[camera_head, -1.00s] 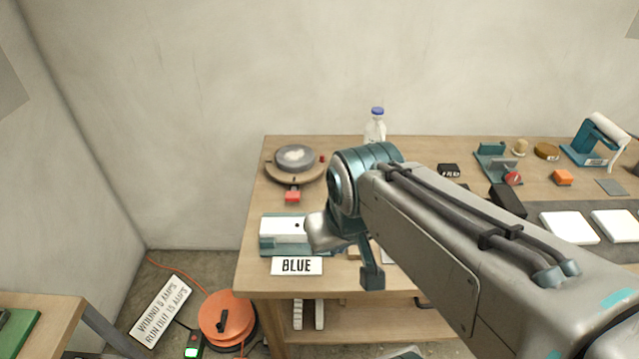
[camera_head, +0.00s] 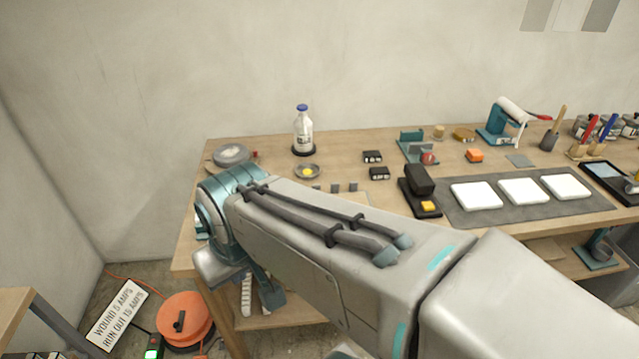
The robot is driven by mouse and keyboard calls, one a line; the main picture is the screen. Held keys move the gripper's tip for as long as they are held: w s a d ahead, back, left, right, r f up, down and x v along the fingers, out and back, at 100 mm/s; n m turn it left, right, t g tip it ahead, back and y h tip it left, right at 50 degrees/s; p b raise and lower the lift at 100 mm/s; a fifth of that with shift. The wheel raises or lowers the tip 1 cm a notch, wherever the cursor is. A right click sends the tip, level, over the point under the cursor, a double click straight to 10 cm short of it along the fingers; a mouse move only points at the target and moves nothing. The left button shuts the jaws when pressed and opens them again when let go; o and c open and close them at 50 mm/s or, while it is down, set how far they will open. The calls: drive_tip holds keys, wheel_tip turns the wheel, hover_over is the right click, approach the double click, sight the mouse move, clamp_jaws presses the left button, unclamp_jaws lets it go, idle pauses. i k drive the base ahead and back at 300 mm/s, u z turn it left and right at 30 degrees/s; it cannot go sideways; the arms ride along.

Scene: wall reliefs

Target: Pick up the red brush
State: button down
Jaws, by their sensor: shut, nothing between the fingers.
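A red brush (camera_head: 590,129) stands upright at the far right of the workbench, handle up.
The wooden workbench (camera_head: 350,147) holds a bottle (camera_head: 303,132), a black block (camera_head: 419,181), white tiles (camera_head: 524,190) on a grey mat, and a teal stand with a white roller (camera_head: 506,118). A tablet (camera_head: 606,180) lies in front of the brushes. An orange cable reel (camera_head: 183,318) is on the floor.

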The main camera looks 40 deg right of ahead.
sight(594, 121)
drive_tip(key=k, duration=0.4)
drive_tip(key=z, duration=1)
drive_tip(key=i, duration=1)
drive_tip(key=z, duration=1.65)
